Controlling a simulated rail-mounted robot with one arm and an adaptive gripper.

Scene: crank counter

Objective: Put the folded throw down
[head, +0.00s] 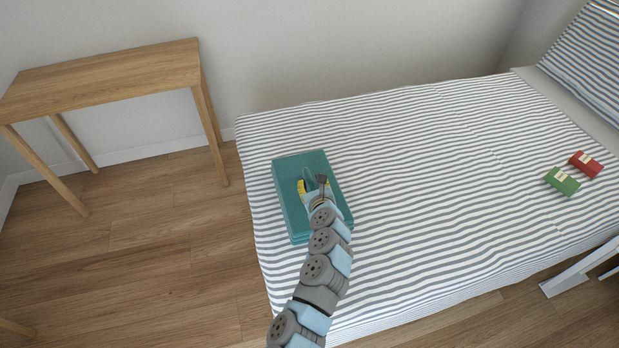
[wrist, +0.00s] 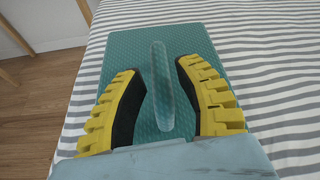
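The folded throw (head: 291,205) is a teal, quilted, layered rectangle lying flat on the striped bed, near its left end. A pale teal raised band (wrist: 160,85) stands up along the middle of its top. It also shows in the wrist view (wrist: 112,62). My gripper (head: 314,183) is over the throw, with its yellow fingers and dark pads (wrist: 163,75) on either side of the band. A gap shows between the band and each pad, so the gripper is open. My arm hides part of the throw's near right side.
The striped bed (head: 420,150) has wide clear room right of the throw. A green block-like item (head: 562,182) and a red one (head: 586,164) lie at the far right near a striped pillow (head: 590,50). A bare wooden table (head: 110,75) stands at left, across a floor gap.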

